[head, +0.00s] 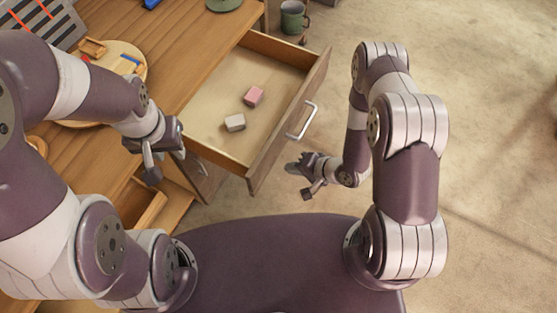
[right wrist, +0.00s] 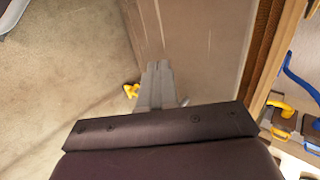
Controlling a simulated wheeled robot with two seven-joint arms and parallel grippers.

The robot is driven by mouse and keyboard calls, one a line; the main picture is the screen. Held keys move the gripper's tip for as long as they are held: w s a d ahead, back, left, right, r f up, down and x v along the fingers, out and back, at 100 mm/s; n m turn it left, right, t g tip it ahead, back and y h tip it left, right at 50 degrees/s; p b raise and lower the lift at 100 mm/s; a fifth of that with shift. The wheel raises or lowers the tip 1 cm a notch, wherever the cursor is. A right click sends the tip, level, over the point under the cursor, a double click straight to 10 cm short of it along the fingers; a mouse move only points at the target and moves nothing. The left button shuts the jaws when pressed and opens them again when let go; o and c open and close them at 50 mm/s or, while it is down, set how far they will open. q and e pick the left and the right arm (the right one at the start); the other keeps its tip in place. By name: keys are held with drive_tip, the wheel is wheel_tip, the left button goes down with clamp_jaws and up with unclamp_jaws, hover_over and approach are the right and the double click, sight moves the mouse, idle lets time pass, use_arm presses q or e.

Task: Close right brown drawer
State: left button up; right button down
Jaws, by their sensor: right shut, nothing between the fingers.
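The brown drawer (head: 195,137) on the right of the wooden desk is pulled out, with a pink block (head: 253,96) and a whitish block (head: 235,122) inside. Its front panel (head: 262,165) carries a silver bar handle (head: 301,121). My right gripper (head: 297,180) is in front of the panel, low and near its closer end. In the right wrist view its fingers (right wrist: 157,82) are together and empty beside a brown panel (right wrist: 208,40); contact is unclear. My left gripper (head: 145,162) is over the desk's near edge, left of the drawer; its finger gap is unclear.
The wooden desktop (head: 185,45) holds a round wooden tray (head: 128,55) and a green dish (head: 223,4). A green mug (head: 294,18) is beyond the drawer. Another open compartment (head: 145,205) shows below my left gripper. The carpet (head: 480,110) to the right is clear.

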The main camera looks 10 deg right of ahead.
sight(270, 161)
drive_tip(key=w+a, duration=0.1)
drive_tip(key=w+a+p, duration=0.1)
drive_tip(key=a, duration=0.1)
drive_tip(key=shift+w+f, duration=0.25)
drive_tip(key=shift+f, duration=0.15)
drive_tip(key=shift+w+a, duration=0.15)
drive_tip(key=shift+a, duration=0.3)
use_arm(q)
drive_tip(key=shift+w+d+r, duration=0.1)
drive_tip(key=shift+r, duration=0.45)
use_arm(e)
drive_tip(key=shift+w, duration=0.1)
